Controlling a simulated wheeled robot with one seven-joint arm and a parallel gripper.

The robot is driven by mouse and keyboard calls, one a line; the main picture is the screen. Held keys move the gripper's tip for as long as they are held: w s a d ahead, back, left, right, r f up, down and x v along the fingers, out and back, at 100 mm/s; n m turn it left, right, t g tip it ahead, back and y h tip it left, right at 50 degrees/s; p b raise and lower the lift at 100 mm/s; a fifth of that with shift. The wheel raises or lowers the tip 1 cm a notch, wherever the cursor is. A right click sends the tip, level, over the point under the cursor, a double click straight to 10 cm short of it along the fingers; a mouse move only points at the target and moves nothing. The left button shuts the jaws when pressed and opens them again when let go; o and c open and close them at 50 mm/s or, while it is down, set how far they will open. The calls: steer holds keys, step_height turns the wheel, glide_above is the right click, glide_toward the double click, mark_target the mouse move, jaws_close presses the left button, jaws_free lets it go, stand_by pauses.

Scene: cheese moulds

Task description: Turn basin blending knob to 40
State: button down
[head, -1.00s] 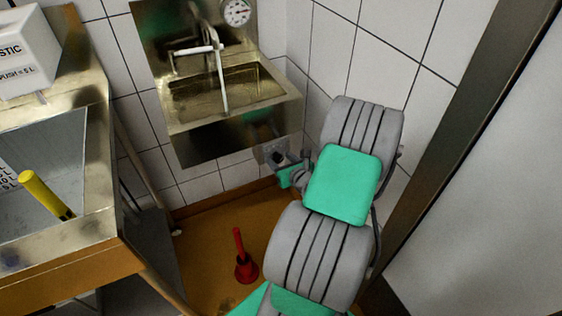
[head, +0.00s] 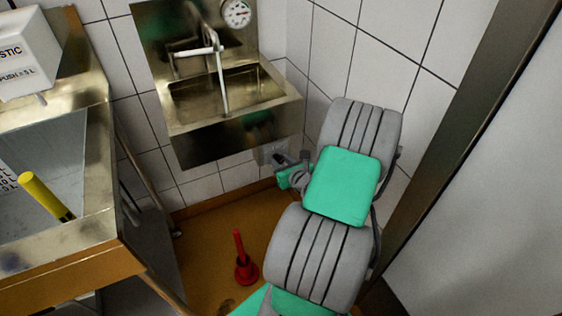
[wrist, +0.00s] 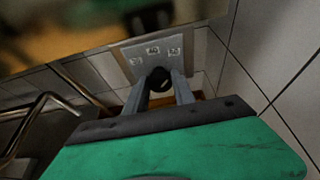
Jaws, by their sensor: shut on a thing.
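The blending knob (wrist: 157,80) is dark and round, on a grey wall plate (wrist: 200,62) below the basin. The plate carries several small white labels; the middle one (wrist: 152,50) appears to read 40, the others are blurred. My gripper (wrist: 159,92) is shut on the knob, one finger at each side of it in the wrist view. No pointer on the knob can be made out. In the head view my gripper (head: 281,162) is at the plate (head: 268,149), under the steel basin (head: 228,98), with the knob mostly covered.
A steel sink (head: 95,185) with a yellow-handled tool (head: 45,194) stands at the left. A red plunger-like object (head: 244,262) is on the brown floor. The tiled wall is close behind and right of the plate. A dark door frame (head: 450,130) rises at the right.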

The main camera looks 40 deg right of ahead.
stand_by(0.3)
steer(key=n+h, duration=0.1)
steer(key=n+p, duration=0.1)
steer(key=shift+a+n+h, duration=0.2)
steer(key=shift+n+h, duration=0.1)
steer(key=shift+h, duration=0.1)
steer(key=n+h, duration=0.2)
steer(key=n, duration=0.1)
steer(key=shift+a+f, duration=0.1)
steer(key=shift+f, duration=0.05)
steer(key=shift+n+g+b, duration=0.3)
steer(key=c, duration=1.1)
jaws_free()
steer(key=shift+o, duration=0.2)
